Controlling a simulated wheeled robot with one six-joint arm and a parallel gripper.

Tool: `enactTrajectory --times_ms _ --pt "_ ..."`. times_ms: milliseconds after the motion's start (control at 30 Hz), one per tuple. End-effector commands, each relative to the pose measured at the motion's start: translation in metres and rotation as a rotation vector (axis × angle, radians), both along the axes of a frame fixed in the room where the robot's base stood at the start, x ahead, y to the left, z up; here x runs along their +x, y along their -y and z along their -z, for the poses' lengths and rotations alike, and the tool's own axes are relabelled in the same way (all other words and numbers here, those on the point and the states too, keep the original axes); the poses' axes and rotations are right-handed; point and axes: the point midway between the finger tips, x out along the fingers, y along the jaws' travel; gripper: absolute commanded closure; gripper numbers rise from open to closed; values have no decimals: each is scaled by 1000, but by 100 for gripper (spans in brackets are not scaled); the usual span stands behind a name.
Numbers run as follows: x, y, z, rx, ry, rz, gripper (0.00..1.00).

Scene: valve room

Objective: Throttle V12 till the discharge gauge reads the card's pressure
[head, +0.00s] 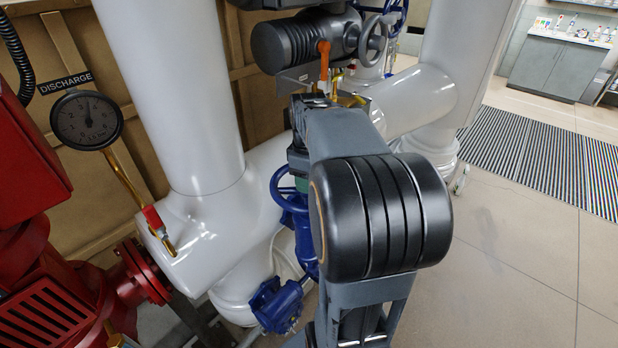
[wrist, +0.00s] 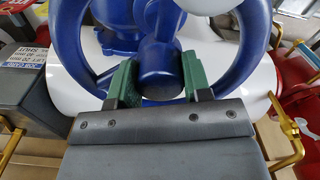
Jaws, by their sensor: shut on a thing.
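The blue handwheel (wrist: 236,45) fills the top of the wrist view. The green fingers of my gripper (wrist: 158,78) stand on both sides of its thick blue middle part and are shut on it. In the head view the blue handwheel (head: 279,190) shows left of my arm, partly hidden by it. The dark round discharge gauge (head: 87,120) hangs at the left under a DISCHARGE label (head: 66,82). Its reading is too small to tell. A white and blue label (wrist: 24,52) at the left of the wrist view has print upside down. I cannot identify the pressure card.
Large white pipes (head: 178,90) stand close to my arm. A red pump (head: 60,300) is at the lower left. A grey actuator with a small handwheel (head: 372,38) sits above. Open tiled floor (head: 530,240) and a dark grating (head: 540,160) lie to the right.

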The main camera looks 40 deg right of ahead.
Motion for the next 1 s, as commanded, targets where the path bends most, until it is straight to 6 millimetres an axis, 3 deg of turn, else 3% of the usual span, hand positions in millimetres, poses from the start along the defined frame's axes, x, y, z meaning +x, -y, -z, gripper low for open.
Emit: enactTrajectory --times_ms 300,667,1000 --pt "-2 -1 4 8 -12 462 82" --pt "-2 -1 5 6 -12 751 82" --pt "-2 -1 5 4 -13 1247 82"
